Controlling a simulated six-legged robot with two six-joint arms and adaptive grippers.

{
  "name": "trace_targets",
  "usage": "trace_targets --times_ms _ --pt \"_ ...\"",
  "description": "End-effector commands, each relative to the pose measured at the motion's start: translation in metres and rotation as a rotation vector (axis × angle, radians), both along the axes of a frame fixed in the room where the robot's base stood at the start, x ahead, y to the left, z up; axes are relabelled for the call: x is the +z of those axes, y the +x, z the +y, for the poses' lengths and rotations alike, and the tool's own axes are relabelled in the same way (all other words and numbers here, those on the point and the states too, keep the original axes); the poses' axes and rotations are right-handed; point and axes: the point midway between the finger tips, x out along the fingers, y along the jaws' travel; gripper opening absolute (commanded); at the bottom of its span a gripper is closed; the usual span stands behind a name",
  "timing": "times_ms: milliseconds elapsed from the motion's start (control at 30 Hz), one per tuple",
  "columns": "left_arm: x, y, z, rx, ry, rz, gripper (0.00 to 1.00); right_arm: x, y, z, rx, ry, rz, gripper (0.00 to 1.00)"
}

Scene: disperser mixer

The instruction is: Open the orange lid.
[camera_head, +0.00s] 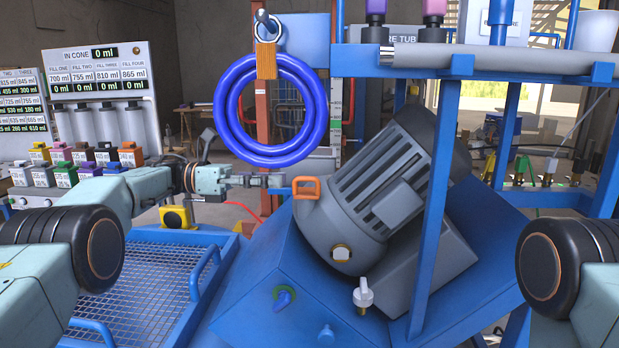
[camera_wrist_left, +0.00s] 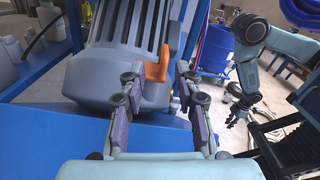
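The orange lid shows as an orange handle-shaped loop (camera_head: 306,188) at the upper left of the grey motor-like housing in the head view. It also shows in the left wrist view (camera_wrist_left: 157,66), upright beside the grey ribbed body. My left gripper (camera_head: 284,181) comes in from the left, just left of the orange loop. In the left wrist view its two fingers (camera_wrist_left: 157,78) are spread, with the orange piece seen between and beyond their tips. I cannot tell whether they touch it. My right gripper (camera_wrist_left: 240,109) shows small and dark in the left wrist view, away from the lid.
The grey motor housing (camera_head: 375,190) sits tilted on a blue base (camera_head: 290,262). A blue coiled hose (camera_head: 226,110) hangs above my left gripper. A blue mesh tray (camera_head: 150,270) lies below my left arm. A blue frame post (camera_head: 434,200) stands in front of the housing.

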Motion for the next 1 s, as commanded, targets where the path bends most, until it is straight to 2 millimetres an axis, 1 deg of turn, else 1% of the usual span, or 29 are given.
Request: trace_targets --times_ms 67,167,500,600,733,1000 --pt "0.004 -0.002 -0.002 -0.002 0.001 -0.009 0.33 0.000 0.000 0.000 0.000 0.000 0.001 0.20" --pt "0.004 -0.003 -0.010 -0.002 0.002 -0.009 0.33 0.001 -0.001 0.000 0.000 0.000 0.002 0.20" --pt "0.003 -0.006 -0.060 -0.004 0.002 -0.006 0.33 0.004 0.000 0.000 0.000 0.000 0.001 0.20" --pt "0.002 -0.005 -0.070 -0.001 0.002 -0.006 0.33 0.005 0.000 0.000 0.000 0.000 0.001 0.20" --pt "0.002 -0.004 -0.076 -0.001 0.001 -0.005 0.33 0.005 0.000 0.000 0.000 0.000 0.001 0.20" --pt "0.002 -0.002 -0.078 0.000 0.001 -0.004 0.33 0.005 0.000 0.000 0.000 0.000 0.001 0.20"
